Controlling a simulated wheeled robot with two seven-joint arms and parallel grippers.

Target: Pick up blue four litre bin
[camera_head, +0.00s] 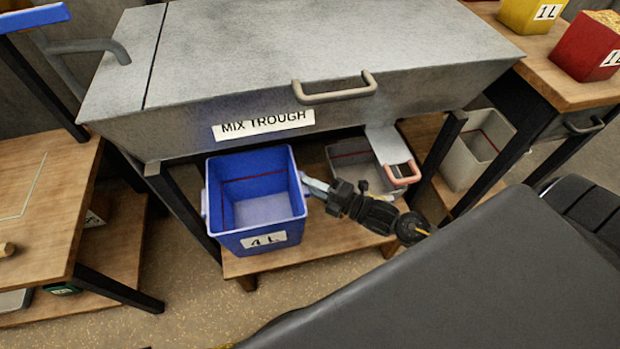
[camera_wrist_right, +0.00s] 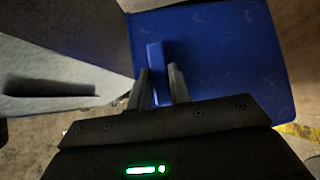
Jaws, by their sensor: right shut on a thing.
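The blue four litre bin (camera_head: 265,238) stands on, or just above, the wooden lower shelf under the mix trough; I cannot tell whether it touches the shelf. It is open at the top, looks empty, and has a "4 L" label on its front. My right gripper (camera_head: 312,186) reaches in from the right and is shut on the tab handle on the bin's right side. In the right wrist view the fingers (camera_wrist_right: 161,88) close around the blue handle, with the bin's wall (camera_wrist_right: 225,65) filling the right of the picture. My left gripper is not in view.
The grey mix trough (camera_head: 260,122) with a lid handle hangs over the bin. A grey container (camera_head: 352,178) sits right of it on the shelf (camera_head: 315,240). A dark trough leg stands close on the left. Wooden tables flank both sides.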

